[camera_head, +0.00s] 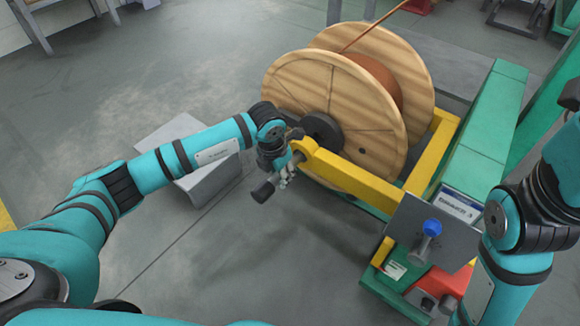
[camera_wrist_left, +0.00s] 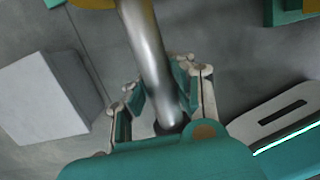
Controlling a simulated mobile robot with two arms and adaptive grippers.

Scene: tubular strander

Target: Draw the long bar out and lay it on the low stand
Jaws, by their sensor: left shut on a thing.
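The long bar is a smooth metal rod. In the head view its dark end (camera_head: 263,190) sticks out from the yellow arm at the front of the wooden cable reel (camera_head: 335,105). The rod also shows in the left wrist view (camera_wrist_left: 147,45), running from the yellow part at the top edge to between my fingers. My left gripper (camera_head: 285,174) is shut on the bar near its dark end. The far part of the bar is hidden by the reel. The low stand is a grey block (camera_head: 212,178) on the floor, left of the reel and partly behind my left arm. My right gripper is out of view.
The yellow arm (camera_head: 355,180) runs from the bar to the green frame (camera_head: 485,125). A grey plate (camera_head: 420,238) with a blue knob (camera_head: 432,227) stands at the front right. The floor between the stand and the reel is clear.

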